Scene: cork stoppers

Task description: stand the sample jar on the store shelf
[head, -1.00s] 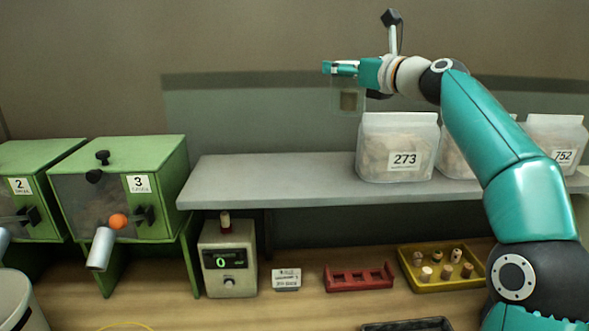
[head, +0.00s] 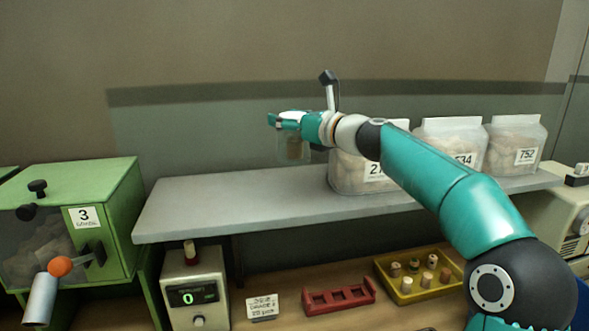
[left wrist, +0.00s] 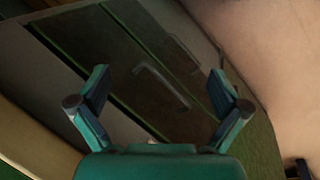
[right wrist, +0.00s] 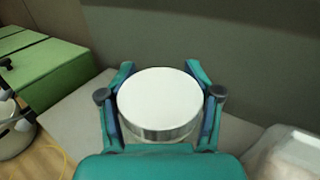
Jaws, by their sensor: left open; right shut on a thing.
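The sample jar (head: 294,149) is a clear jar with a brownish content and a white lid, held upright by my right gripper (head: 290,120). In the right wrist view the jar's round white lid (right wrist: 160,100) fills the space between the two fingers, which are shut on it.
Several numbered bags stand on the shelf's right part, the nearest (head: 350,175) close to the jar. The shelf's left part is bare. Below are a counter box (head: 195,285), a red rack (head: 338,298) and a yellow tray of corks (head: 420,290). A green bin (head: 110,190) stands left.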

